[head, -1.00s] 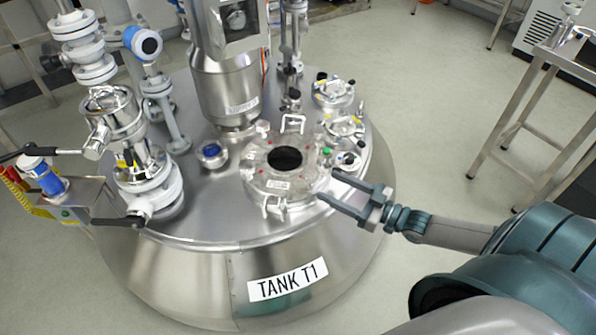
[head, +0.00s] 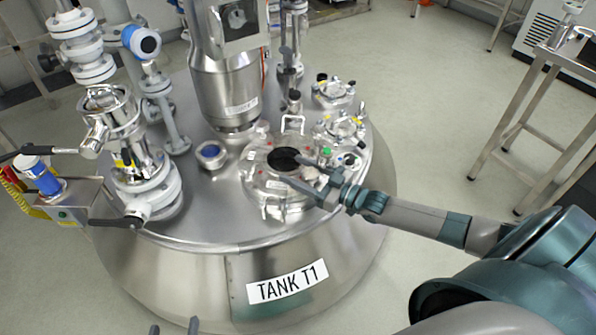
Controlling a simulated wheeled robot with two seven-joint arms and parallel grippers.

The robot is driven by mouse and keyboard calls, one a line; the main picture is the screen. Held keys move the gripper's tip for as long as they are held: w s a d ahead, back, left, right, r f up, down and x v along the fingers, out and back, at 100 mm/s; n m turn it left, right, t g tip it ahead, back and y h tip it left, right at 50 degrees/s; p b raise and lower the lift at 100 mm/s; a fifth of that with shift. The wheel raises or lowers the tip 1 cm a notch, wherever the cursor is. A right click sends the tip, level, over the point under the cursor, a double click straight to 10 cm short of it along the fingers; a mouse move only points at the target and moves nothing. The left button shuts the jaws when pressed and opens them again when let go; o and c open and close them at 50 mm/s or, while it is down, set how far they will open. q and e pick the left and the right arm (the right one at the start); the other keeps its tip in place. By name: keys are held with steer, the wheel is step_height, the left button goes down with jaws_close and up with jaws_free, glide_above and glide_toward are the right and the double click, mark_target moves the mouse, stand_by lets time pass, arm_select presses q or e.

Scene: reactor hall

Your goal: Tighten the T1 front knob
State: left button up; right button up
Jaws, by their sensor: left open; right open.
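Tank T1 (head: 200,265) is a large steel vessel with a "TANK T1" label on its front. On its top is a round hatch (head: 252,182) with a dark sight glass in the middle. A small metal clamp or knob (head: 274,212) sits at the hatch's front edge. My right gripper (head: 291,169) is open and empty, its two fingers reaching left over the hatch, behind and above the front knob. Its fingers hide part of the hatch's right side. My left gripper (head: 174,328) shows only as two parted fingertips at the bottom edge, in front of the tank.
A steel motor column (head: 226,85) stands behind the hatch. A blue-capped port (head: 210,153) is left of it. Valves and white-flanged pipes (head: 150,190) crowd the left side. Small fittings (head: 335,92) stand at the back right. A steel table (head: 550,60) is at far right.

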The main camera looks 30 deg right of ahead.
steer(key=shift+c, duration=0.2)
steer(key=c, duration=1)
